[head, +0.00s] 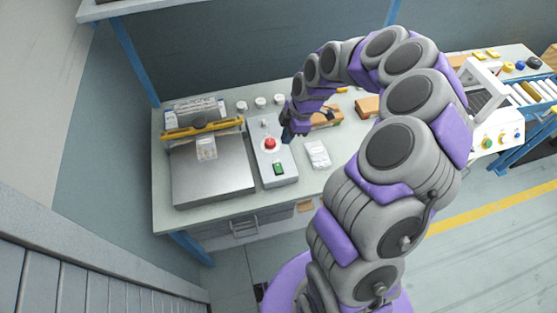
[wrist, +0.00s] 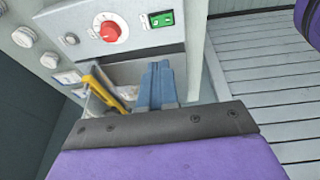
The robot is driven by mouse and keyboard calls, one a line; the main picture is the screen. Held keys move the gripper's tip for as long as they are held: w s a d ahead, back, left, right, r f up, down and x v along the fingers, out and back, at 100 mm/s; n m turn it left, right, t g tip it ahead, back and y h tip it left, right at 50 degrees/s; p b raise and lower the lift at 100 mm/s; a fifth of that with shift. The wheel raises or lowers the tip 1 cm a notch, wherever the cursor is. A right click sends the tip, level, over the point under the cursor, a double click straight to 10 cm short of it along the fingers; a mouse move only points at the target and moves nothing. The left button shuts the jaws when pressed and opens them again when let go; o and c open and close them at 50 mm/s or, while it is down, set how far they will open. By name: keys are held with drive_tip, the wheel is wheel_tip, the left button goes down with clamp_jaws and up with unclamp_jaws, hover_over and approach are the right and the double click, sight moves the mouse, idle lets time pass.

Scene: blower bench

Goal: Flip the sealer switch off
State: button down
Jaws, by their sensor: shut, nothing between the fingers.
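The sealer (head: 213,180) is a flat metal plate with a yellow bar, at the left of the bench in the head view. The grey control box (head: 288,180) beside it carries a red knob (head: 269,144) and a green rocker switch (head: 278,168). In the wrist view the green switch (wrist: 161,19) and red knob (wrist: 110,31) are at the top. My gripper (head: 287,136) is over the box's right side near the knob, apart from the switch. Its blue fingers (wrist: 158,68) are shut and empty. Which way the rocker is tipped is too small to tell.
A clear packet (head: 206,149) hangs at the yellow bar. White jars (head: 260,102) stand behind the control box. A white packet (head: 317,154) lies to its right, with brown boxes (head: 367,106) farther right. A roller conveyor (head: 530,91) is at the far right.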

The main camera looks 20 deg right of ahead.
drive_tip(key=b, duration=0.1)
approach(276, 164)
drive_tip(key=x, duration=0.5)
drive_tip(key=shift+s+a+f, duration=0.1)
drive_tip(key=shift+s+a, duration=0.2)
drive_tip(key=shift+a, duration=0.15)
drive_tip(key=shift+d+f, duration=0.25)
drive_tip(key=shift+f, duration=0.3)
drive_tip(key=shift+w+a+b, duration=0.1)
drive_tip(key=shift+b, duration=0.2)
drive_tip(key=shift+w+f+b, duration=0.15)
drive_tip(key=shift+f+b, duration=0.4)
drive_tip(key=shift+b, duration=0.25)
drive_tip(key=shift+r, duration=0.25)
drive_tip(key=shift+s+p, duration=0.2)
drive_tip(key=shift+p, duration=0.1)
